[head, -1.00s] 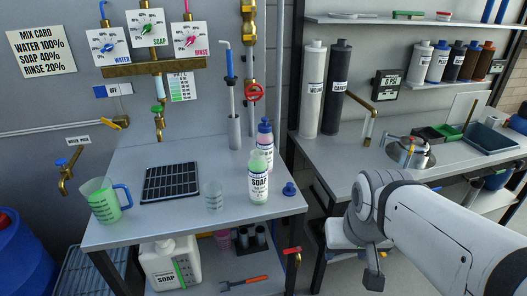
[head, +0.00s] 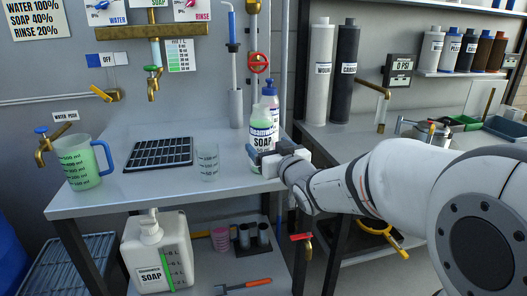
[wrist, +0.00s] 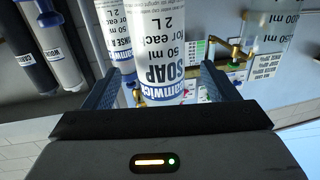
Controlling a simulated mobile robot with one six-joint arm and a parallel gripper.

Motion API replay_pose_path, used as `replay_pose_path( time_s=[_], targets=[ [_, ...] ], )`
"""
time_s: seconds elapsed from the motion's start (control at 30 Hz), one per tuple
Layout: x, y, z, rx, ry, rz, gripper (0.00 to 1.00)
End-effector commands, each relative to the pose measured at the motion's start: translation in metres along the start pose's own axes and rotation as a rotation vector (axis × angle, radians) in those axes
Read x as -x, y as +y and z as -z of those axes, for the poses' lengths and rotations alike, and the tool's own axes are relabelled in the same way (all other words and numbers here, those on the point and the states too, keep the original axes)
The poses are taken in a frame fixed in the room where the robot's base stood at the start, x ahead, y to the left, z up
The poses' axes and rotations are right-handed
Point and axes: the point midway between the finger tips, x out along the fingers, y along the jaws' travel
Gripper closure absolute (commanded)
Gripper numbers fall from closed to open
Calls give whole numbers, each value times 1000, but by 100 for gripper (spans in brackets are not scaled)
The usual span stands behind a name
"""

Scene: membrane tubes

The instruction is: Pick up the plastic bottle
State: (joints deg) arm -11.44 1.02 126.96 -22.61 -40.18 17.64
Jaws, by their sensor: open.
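The plastic soap bottle (head: 263,133), clear with a white SOAP label, stands upright near the right end of the left table. My gripper (head: 264,160) is at its lower part, reaching in from the right. In the wrist view the picture is upside down, and the soap bottle (wrist: 163,45) stands between the two blue fingers of my open gripper (wrist: 160,85), one on each side. I cannot tell whether either finger touches it. My gripper hides part of the bottle's base in the head view.
A blue-capped bottle (head: 269,97) stands close behind the soap bottle; its label shows in the wrist view (wrist: 117,30). A small beaker (head: 207,163) and a black rack (head: 160,153) are to the left. A green-filled jug (head: 82,165) stands at the left edge.

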Motion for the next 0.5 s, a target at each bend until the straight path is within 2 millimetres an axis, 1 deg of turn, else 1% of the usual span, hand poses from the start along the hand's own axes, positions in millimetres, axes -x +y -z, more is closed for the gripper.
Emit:
replay_pose_path(
  time_s=[0.17,0.27,0.4,0.5],
  targets=[
    [-21,0,-1,0,2,2,20],
    [-32,0,-5,0,1,2,20],
    [-53,0,-12,-1,0,1,20],
    [-66,0,-10,-1,1,1,20]
  ],
)
